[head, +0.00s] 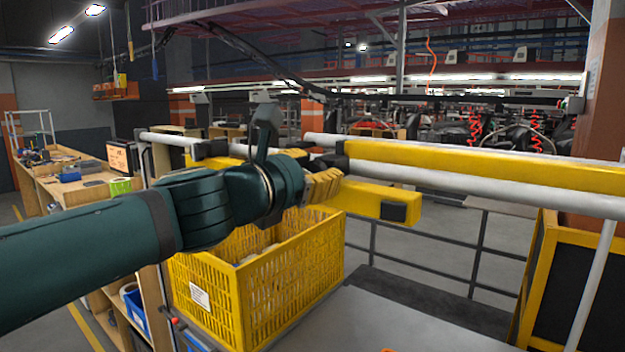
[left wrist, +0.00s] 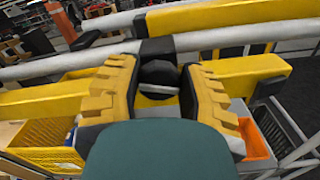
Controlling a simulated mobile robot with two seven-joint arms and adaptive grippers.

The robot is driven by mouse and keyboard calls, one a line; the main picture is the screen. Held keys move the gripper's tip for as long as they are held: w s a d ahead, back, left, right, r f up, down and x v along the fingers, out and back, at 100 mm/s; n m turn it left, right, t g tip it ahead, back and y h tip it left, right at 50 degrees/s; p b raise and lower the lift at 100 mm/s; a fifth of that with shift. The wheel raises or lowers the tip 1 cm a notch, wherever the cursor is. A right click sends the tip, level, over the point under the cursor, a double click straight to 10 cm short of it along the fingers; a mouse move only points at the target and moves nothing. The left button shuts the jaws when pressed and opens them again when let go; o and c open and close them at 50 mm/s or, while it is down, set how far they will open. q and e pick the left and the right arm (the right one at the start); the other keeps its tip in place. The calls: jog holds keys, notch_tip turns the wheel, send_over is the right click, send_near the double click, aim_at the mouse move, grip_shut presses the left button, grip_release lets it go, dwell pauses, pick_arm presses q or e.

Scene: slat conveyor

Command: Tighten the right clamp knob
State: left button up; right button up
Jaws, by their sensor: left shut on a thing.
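My left gripper (head: 324,185) has yellow ridged fingers and reaches in from the left to the right clamp on the rail. The black clamp block (left wrist: 157,48) sits just beyond the knob on the grey pipe. In the head view the clamp (head: 336,161) shows only in part behind the gripper, and the knob is hidden there. My right gripper is in neither view.
A yellow rail (head: 490,166) and a grey pipe (head: 500,190) run off to the right. A yellow bar (head: 362,200) with a black end juts out beside the gripper. A second black clamp (head: 208,150) is farther left. A yellow crate (head: 232,295) stands below the arm.

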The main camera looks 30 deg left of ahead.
pick_arm(q)
jog(key=m+b, duration=0.1)
jog(key=m, duration=0.2)
jog(key=shift+f+m, duration=0.1)
jog(key=shift+m, duration=0.3)
jog(key=m+b, duration=0.1)
jog(key=m, duration=0.3)
jog(key=shift+d+m, duration=0.15)
jog(key=shift+m, duration=0.15)
jog(key=m+b, duration=0.2)
jog(key=m, duration=0.3)
jog(key=shift+f+m, duration=0.1)
jog(key=shift+m, duration=0.2)
jog(key=o, duration=1.2)
jog(key=s, duration=1.2)
jog(key=shift+a, duration=0.45)
